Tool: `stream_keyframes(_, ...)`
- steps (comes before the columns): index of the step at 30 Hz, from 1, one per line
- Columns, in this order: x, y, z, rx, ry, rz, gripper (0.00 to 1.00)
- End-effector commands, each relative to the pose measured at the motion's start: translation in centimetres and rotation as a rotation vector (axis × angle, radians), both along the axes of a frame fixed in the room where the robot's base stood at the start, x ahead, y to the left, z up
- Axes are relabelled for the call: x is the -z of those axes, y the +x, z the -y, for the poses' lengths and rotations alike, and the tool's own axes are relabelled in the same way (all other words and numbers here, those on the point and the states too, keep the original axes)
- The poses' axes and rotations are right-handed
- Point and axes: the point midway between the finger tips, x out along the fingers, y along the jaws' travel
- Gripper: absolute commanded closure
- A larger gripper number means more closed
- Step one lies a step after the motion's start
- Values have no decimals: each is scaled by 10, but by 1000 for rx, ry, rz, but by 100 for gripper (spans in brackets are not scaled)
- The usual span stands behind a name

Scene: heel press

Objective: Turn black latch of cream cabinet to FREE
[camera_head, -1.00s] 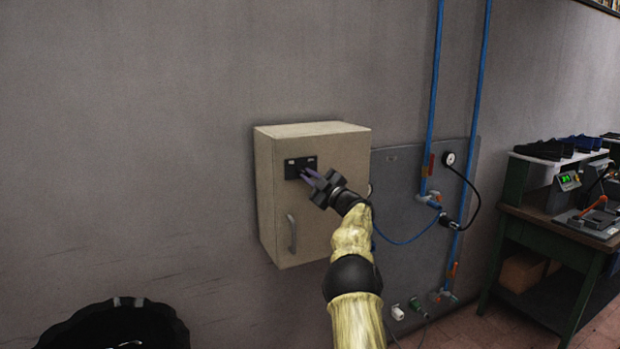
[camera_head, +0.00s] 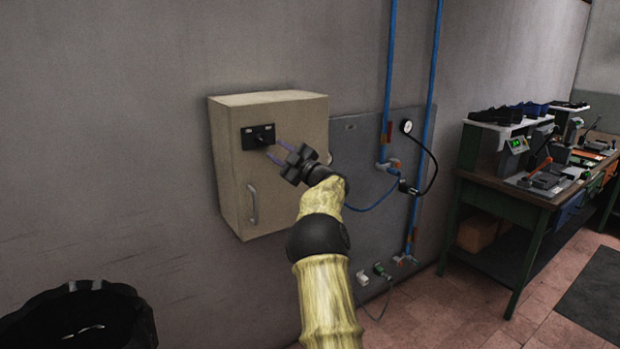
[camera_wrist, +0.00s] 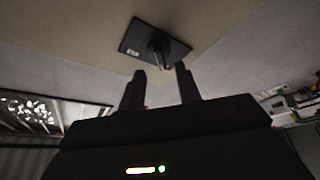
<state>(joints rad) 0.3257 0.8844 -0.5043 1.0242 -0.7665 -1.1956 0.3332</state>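The cream cabinet (camera_head: 290,190) hangs on the grey wall, with its door shut and a grey handle (camera_head: 253,204) low on the door. The black latch (camera_head: 263,137) sits on a dark plate (camera_head: 250,143) with small pale labels, too small to read. In the wrist view the latch (camera_wrist: 159,47) juts out from its plate (camera_wrist: 135,41), just beyond the fingertips. My gripper (camera_head: 276,152) is to the right of and slightly below the latch, apart from it. Its two fingers (camera_wrist: 160,70) are spread with nothing between them.
A grey panel (camera_head: 360,235) with blue pipes (camera_head: 428,100), a gauge (camera_head: 406,126) and hoses is right of the cabinet. A green workbench (camera_head: 500,210) with equipment stands further right. A black bin (camera_head: 80,315) is at lower left. The wall left of the cabinet is clear.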

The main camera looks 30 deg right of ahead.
Motion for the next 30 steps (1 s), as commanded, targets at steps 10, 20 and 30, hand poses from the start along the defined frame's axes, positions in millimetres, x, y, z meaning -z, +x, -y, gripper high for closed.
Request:
stream_keyframes(10,18,-54,19,4,2,0,66)
stream_keyframes(20,33,-106,35,0,0,0,66)
stream_keyframes(30,33,-114,38,-1,0,0,66)
